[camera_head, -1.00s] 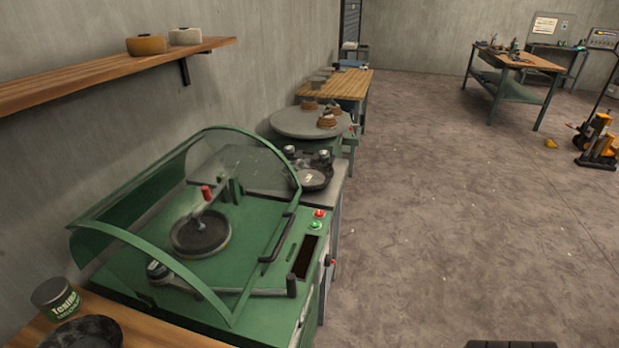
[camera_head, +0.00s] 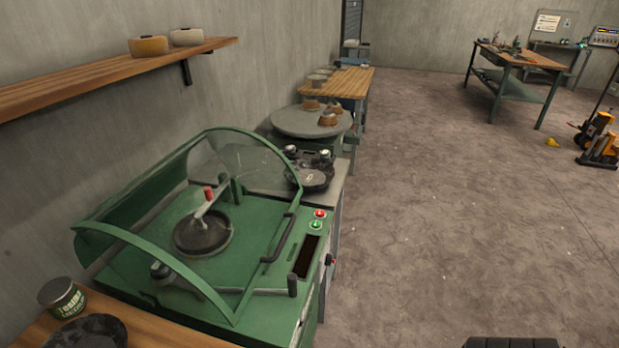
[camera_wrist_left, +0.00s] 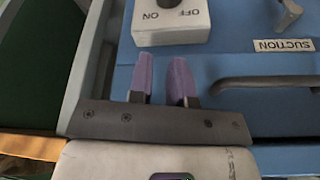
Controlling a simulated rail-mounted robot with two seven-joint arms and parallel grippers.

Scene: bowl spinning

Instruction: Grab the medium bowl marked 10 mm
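I cannot read a 10 mm mark on any bowl. Several small brown bowl-like pieces (camera_head: 328,119) stand on a round grey table (camera_head: 295,122). Small grey bowl-like shapes (camera_head: 320,78) sit on the wooden bench behind. My left gripper (camera_wrist_left: 161,68) shows only in the left wrist view. Its two purple fingers are a little apart with nothing between them. My right gripper is not in view.
A green machine (camera_head: 255,262) with a clear curved hood stands at the left. A wooden shelf (camera_head: 110,75) runs above it. A tin (camera_head: 62,298) and a dark dish (camera_head: 85,333) are at lower left. A blue panel marked SUCTION (camera_wrist_left: 260,70) faces my left gripper.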

